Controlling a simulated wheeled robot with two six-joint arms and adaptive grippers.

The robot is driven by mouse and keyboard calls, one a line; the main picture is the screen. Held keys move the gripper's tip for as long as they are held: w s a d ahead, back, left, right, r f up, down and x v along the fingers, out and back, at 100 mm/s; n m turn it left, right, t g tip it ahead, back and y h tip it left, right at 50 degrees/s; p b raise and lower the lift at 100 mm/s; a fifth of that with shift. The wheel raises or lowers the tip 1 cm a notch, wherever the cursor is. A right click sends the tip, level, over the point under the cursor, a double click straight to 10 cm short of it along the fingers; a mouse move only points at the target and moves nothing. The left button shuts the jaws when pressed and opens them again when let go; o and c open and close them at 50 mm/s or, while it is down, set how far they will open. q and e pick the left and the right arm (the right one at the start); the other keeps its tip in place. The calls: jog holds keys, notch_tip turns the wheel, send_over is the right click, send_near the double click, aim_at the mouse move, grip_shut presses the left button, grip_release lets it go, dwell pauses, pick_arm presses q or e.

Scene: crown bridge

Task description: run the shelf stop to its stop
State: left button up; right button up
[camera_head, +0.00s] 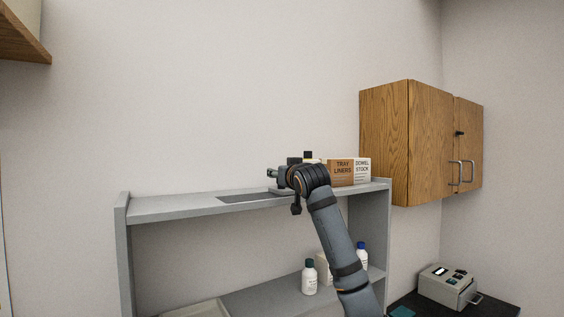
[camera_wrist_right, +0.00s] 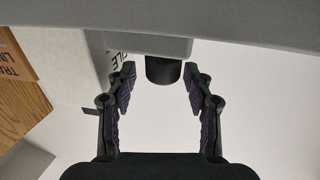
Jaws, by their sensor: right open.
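The shelf stop appears to be the grey block (camera_wrist_right: 140,46) with a dark round knob (camera_wrist_right: 163,70), on the shelf edge in the right wrist view. My right gripper (camera_wrist_right: 160,88) is open there, with one finger on each side of the knob. The knob lies between the fingertips, with a gap visible on both sides. In the head view my right gripper (camera_head: 273,174) is over the top shelf (camera_head: 165,207), and my wrist hides most of what lies behind it. My left gripper is not in view.
A dark strip (camera_head: 240,198) lies on the top shelf left of my gripper. Boxes (camera_head: 341,172) stand on the shelf to the right, beside a wooden cabinet (camera_head: 383,140). Bottles (camera_head: 309,278) stand on the lower shelf. The top shelf's left part is clear.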

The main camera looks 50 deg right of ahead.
jog(key=r, duration=0.7)
jog(key=shift+a+r, duration=0.25)
jog(key=shift+r, duration=0.05)
jog(key=shift+d+r, duration=0.1)
jog(key=shift+r, duration=0.15)
